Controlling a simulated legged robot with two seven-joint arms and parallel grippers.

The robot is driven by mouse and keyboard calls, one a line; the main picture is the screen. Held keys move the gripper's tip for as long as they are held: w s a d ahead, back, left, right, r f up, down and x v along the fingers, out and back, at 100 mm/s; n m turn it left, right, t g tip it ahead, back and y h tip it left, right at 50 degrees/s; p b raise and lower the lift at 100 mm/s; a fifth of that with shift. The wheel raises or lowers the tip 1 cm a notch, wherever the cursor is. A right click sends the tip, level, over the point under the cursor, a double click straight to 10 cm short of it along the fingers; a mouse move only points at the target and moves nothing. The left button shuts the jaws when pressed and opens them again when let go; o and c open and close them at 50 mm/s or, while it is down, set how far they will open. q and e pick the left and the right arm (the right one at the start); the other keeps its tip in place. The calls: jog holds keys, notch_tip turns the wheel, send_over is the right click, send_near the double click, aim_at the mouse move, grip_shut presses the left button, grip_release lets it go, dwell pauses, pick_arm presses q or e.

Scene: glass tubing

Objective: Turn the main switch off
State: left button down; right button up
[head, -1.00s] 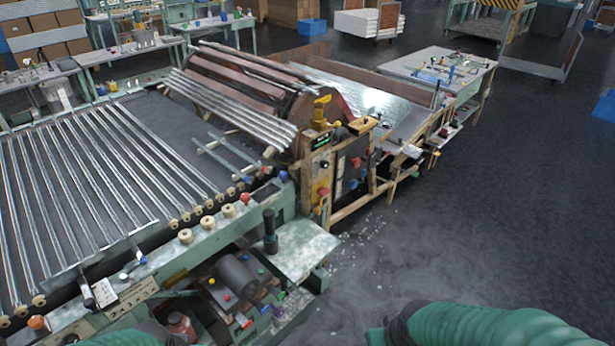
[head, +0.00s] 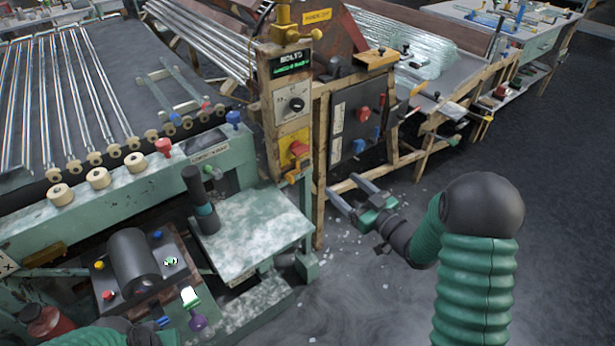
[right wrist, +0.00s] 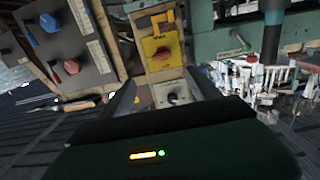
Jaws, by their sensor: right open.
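A red rotary knob on a yellow plate (head: 295,149) is on the front of the wooden control post (head: 265,120); it looks like the main switch, but its lettering is too small to read. In the right wrist view the yellow plate (right wrist: 163,50) shows ahead, between and beyond the fingers. My right gripper (head: 347,188) is open and empty, below and to the right of the yellow plate and apart from it. It points toward the post. My left arm (head: 95,336) shows only at the bottom left edge; its gripper is not in view.
A grey plate with a black selector (head: 296,104) sits above the yellow one. A dark panel (head: 352,125) with red and blue knobs stands to the right. A green bench (head: 250,235) with a dark upright cylinder (head: 200,205) lies left. The floor at right is clear.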

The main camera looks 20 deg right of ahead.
aim_at(304, 152)
jog(key=b+x, duration=0.2)
jog(key=x, duration=1.3)
jog(key=shift+w+a+r, duration=0.15)
jog(key=shift+w+a, duration=0.1)
jog(key=shift+a, duration=0.05)
jog(key=shift+w+a+r, duration=0.1)
jog(key=shift+w+a, duration=0.15)
jog(key=shift+w, duration=0.25)
jog(key=shift+c, duration=0.4)
jog(key=c, duration=1.3)
